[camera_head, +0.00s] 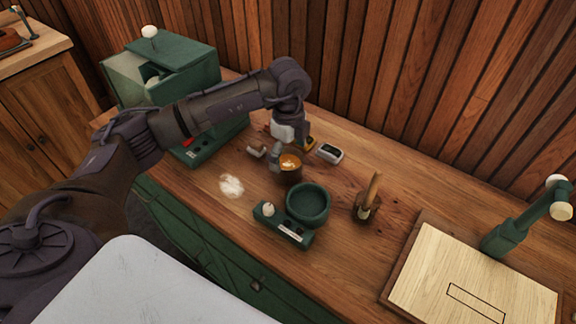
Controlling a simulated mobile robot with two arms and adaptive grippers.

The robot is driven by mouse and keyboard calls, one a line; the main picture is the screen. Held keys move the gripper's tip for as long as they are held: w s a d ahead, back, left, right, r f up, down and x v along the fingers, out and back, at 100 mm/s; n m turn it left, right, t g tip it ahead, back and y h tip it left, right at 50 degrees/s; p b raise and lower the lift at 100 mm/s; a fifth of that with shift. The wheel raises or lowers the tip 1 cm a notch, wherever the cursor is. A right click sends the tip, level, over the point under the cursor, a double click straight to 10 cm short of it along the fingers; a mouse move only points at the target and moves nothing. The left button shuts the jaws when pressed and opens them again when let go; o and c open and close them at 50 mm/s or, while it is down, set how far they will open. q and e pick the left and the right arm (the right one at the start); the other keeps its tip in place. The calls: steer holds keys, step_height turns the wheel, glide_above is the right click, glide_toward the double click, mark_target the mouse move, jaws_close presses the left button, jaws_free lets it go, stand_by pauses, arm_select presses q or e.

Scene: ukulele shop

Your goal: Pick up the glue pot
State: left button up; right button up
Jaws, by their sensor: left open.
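A small brown pot with amber contents (291,167), which looks like the glue pot, stands on the wooden bench near the middle of the view. My left gripper (288,150) is open and comes down at the pot's far side. One grey finger shows close by the pot's left rim, and the other finger is behind it to the right. I cannot tell whether either touches the pot. The pot's far side is partly hidden by the gripper. My right gripper is out of view.
A green round warmer (307,204) with a knob sits just in front. A holder with a wooden-handled brush (368,207) stands to its right. A small grey device (330,153), a white patch (231,186) and a green machine (178,70) surround them. A pale board (470,285) lies at right.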

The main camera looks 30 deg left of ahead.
mark_target(288, 165)
arm_select(q)
steer(key=f, duration=0.2)
steer(key=f+p, duration=0.1)
steer(key=shift+w+a+f, duration=0.15)
steer(key=shift+a+f, duration=0.05)
steer(key=shift+f, duration=0.15)
steer(key=shift+f+p, duration=0.3)
steer(key=shift+f, duration=0.2)
steer(key=shift+c, duration=1.2)
steer(key=c, duration=1)
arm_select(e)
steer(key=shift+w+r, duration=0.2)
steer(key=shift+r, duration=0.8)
arm_select(q)
steer(key=shift+r, duration=0.2)
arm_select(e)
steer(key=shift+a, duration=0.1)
